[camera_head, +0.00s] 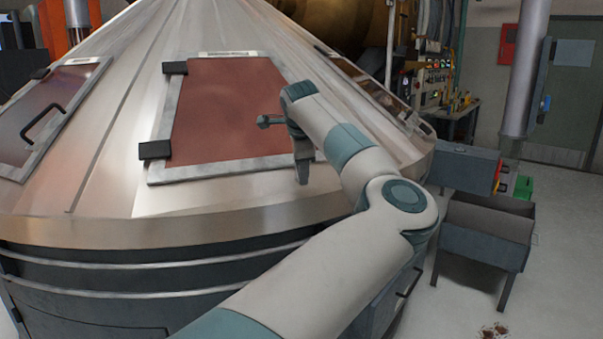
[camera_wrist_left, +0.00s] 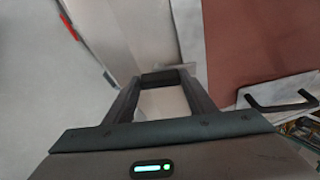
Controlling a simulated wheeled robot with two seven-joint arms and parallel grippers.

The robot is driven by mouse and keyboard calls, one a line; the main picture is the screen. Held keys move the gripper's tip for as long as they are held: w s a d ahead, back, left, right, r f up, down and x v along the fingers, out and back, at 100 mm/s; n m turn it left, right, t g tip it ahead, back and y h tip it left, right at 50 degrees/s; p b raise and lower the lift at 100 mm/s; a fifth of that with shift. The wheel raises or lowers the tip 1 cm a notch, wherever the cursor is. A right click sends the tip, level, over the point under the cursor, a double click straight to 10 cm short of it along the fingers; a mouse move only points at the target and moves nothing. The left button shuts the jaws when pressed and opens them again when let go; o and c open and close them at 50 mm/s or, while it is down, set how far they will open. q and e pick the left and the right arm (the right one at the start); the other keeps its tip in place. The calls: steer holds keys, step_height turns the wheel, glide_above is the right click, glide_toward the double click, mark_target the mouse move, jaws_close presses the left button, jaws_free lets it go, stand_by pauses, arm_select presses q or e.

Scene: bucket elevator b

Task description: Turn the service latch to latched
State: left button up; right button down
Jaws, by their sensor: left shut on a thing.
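My left gripper (camera_head: 302,172) is at the right edge of the middle red hatch (camera_head: 225,110) on the metal cone. In the left wrist view the two fingers close on a small dark block (camera_wrist_left: 160,79), which appears to be the service latch. The latch is hidden behind my gripper in the head view, so I cannot read its angle. The red hatch also shows in the left wrist view (camera_wrist_left: 255,40), in a pale metal frame. My right gripper is not in view.
A black bar handle (camera_wrist_left: 282,103) stands out from the hatch frame near my fingers. Another framed hatch (camera_head: 45,110) is at the left. A grey open bin (camera_head: 487,235) stands on the floor at the right. The floor beyond it is largely free.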

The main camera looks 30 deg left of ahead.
arm_select(q)
steer(key=shift+n, duration=0.3)
steer(key=shift+n+b, duration=0.4)
steer(key=shift+n, duration=0.2)
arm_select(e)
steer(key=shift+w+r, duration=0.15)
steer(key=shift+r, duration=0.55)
arm_select(q)
steer(key=o, duration=1)
steer(key=shift+o, duration=0.2)
steer(key=shift+s+d+r, duration=0.2)
steer(key=shift+s+r, duration=0.05)
steer(key=shift+r, duration=0.1)
steer(key=b+v, duration=0.2)
steer(key=v, duration=1.4)
steer(key=shift+s+d, duration=0.2)
steer(key=shift+s, duration=0.2)
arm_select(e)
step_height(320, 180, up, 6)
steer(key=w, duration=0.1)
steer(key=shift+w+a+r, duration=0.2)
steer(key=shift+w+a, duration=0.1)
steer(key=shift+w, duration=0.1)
